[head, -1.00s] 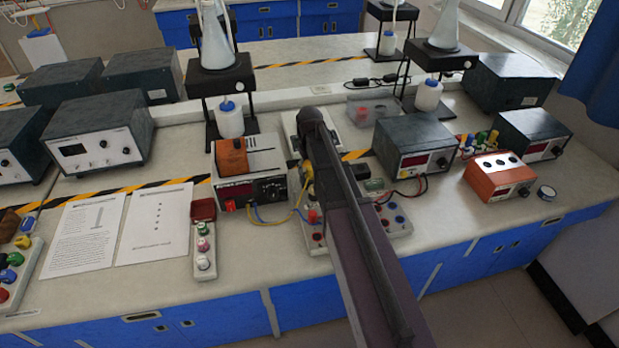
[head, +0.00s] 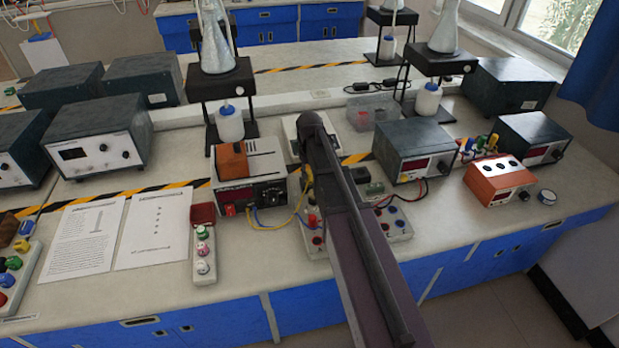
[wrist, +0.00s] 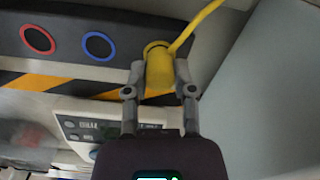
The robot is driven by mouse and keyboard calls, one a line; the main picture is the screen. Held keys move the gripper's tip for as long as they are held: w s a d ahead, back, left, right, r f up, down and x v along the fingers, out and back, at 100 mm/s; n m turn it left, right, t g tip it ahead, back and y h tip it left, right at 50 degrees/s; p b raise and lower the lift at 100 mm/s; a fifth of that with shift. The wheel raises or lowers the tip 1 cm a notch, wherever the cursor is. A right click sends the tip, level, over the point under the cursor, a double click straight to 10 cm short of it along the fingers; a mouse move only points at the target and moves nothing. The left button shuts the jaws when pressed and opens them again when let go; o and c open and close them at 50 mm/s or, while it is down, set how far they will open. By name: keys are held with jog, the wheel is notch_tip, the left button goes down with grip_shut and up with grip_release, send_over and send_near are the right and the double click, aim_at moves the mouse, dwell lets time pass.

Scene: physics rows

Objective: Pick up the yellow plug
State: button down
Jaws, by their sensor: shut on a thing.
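The yellow plug (wrist: 160,75) is between the two fingers of my gripper (wrist: 160,80) in the wrist view, and the fingers are shut on it. A yellow cable (wrist: 195,27) runs from its top end to the upper right. The plug is beside the dark face with red and blue ringed sockets; I cannot tell whether it touches that face. In the head view a bit of yellow plug (head: 308,173) shows at the left edge of my arm, and the arm hides the fingers.
A power supply (head: 250,190) with an orange block on top stands left of my arm. A grey meter box (head: 415,150) stands to the right. A socket board (head: 395,222) lies partly under my arm. Paper sheets (head: 150,228) lie on the left bench.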

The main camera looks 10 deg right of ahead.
aim_at(310, 172)
jog(key=shift+r, duration=0.1)
dwell(0.3)
notch_tip(310, 172, up, 10)
jog(key=p, duration=1)
dwell(0.8)
